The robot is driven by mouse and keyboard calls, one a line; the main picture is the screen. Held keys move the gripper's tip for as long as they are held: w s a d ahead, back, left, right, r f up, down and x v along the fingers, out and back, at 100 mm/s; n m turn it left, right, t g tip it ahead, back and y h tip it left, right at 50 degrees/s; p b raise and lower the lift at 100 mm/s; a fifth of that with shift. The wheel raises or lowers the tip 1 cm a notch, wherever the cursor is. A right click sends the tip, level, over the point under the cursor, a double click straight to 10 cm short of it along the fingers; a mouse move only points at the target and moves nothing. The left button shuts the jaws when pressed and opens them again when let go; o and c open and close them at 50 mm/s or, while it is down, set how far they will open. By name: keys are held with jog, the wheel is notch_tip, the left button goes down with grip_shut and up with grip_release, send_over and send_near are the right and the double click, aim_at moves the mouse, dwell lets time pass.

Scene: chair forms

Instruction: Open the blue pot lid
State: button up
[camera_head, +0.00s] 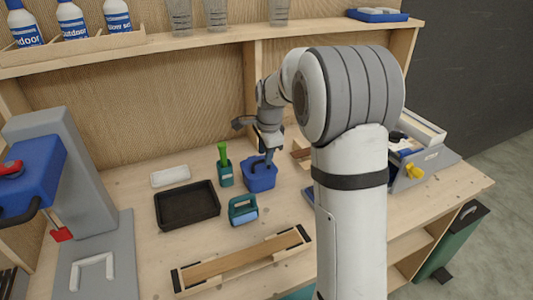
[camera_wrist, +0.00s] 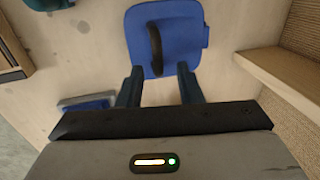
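The blue pot (camera_head: 260,180) stands on the wooden workbench in the head view, near the back middle. Its lid fills the upper middle of the wrist view as a flat blue shape (camera_wrist: 178,38) with a dark curved handle (camera_wrist: 156,48). The lid looks closed. My gripper (camera_head: 268,158) is right above the pot in the head view. In the wrist view my gripper (camera_wrist: 160,74) has its two fingers apart, with nothing held between them. The fingertips point toward the lid near the handle's lower end; I cannot tell whether they touch it.
A green-handled brush in a teal holder (camera_head: 226,175) stands just left of the pot. A teal object with a handle (camera_head: 243,209) sits in front. A black tray (camera_head: 187,204) lies further left. A shelf (camera_head: 200,37) runs above. Wooden pieces (camera_head: 302,154) lie right of the pot.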

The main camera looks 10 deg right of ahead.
jog(key=shift+w+f, duration=0.1)
jog(key=shift+f, duration=0.35)
jog(key=shift+c, duration=0.4)
grip_shut()
